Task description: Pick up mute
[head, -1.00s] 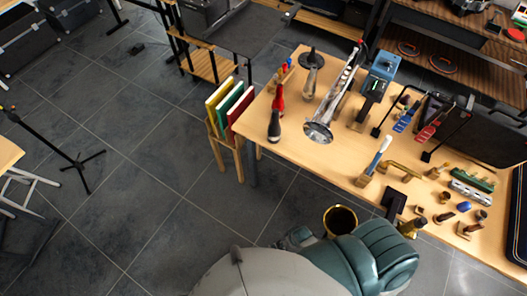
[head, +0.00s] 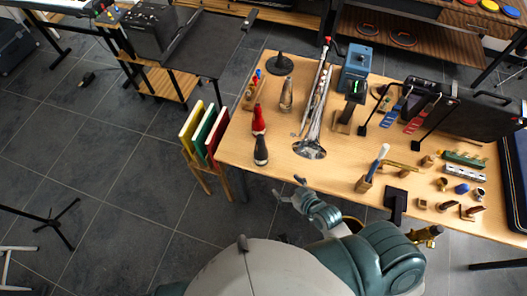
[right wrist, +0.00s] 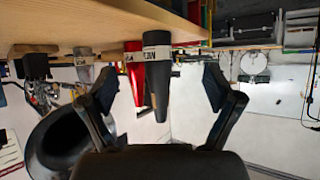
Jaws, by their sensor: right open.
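A black cone-shaped mute (head: 261,150) with a pale band stands near the table's front left edge. A red mute (head: 258,119) stands just behind it, and a tan-grey mute (head: 286,95) stands farther back. In the right wrist view, the picture is upside down; the black mute (right wrist: 157,80) hangs in the middle with the red mute (right wrist: 134,72) beside it and a grey one (right wrist: 84,68) to the left. My right gripper (head: 289,188) is open and empty off the table's front edge, apart from the mutes. Its fingers (right wrist: 158,88) frame the black mute in the wrist view. My left gripper is not seen.
A silver trumpet-like instrument (head: 315,120) lies right of the mutes on the wooden table (head: 285,160). A black disc-shaped piece (head: 281,66) stands at the back. A rack of coloured folders (head: 204,132) stands left of the table. A brass piece (head: 427,235) is partly hidden by my arm.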

